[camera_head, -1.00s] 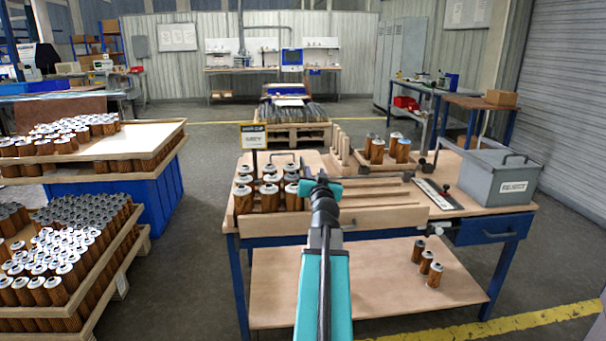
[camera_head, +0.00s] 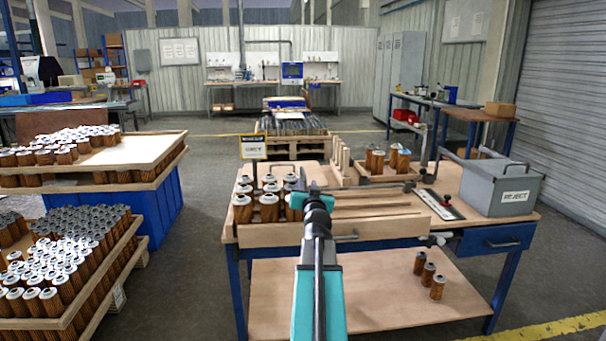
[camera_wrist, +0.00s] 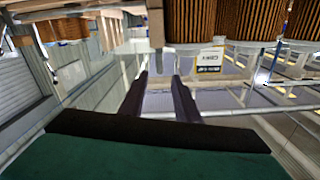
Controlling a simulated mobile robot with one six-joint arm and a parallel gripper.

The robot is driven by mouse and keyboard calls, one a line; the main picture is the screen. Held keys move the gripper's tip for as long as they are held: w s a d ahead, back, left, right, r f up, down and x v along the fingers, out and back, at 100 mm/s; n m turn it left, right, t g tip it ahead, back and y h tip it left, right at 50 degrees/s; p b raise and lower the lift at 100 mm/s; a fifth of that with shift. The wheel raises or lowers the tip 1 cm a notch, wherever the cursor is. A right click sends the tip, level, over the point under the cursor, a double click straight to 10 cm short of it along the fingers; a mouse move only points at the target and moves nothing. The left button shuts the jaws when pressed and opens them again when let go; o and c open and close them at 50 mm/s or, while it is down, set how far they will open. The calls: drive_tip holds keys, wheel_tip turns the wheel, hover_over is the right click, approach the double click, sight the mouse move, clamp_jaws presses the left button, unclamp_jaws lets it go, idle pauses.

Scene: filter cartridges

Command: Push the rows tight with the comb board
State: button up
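A wooden piece with several upright pegs, which looks like the comb board (camera_head: 342,160), stands at the back middle of the workbench in the head view. Brown cartridges with pale tops (camera_head: 268,205) stand in rows at the bench's left. My gripper (camera_head: 303,178) is at the right edge of these rows and partly hides them. In the wrist view, which is upside down, my gripper's two dark fingers (camera_wrist: 160,98) are apart with nothing clearly held. Cartridges (camera_wrist: 190,22) hang at the top there, and pegs (camera_wrist: 105,32) show at the upper left.
A sign (camera_head: 253,146) stands behind the rows. Several cartridges (camera_head: 385,160) sit in a back-right tray. A grey reject box (camera_head: 503,187) is at the right end. Wooden rails (camera_head: 375,205) cross the bench middle. Cartridges also stand on the lower shelf (camera_head: 330,295).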

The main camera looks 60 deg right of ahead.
sight(303, 170)
drive_tip(key=shift+p+x, duration=0.3)
drive_tip(key=shift+x, duration=6)
clamp_jaws()
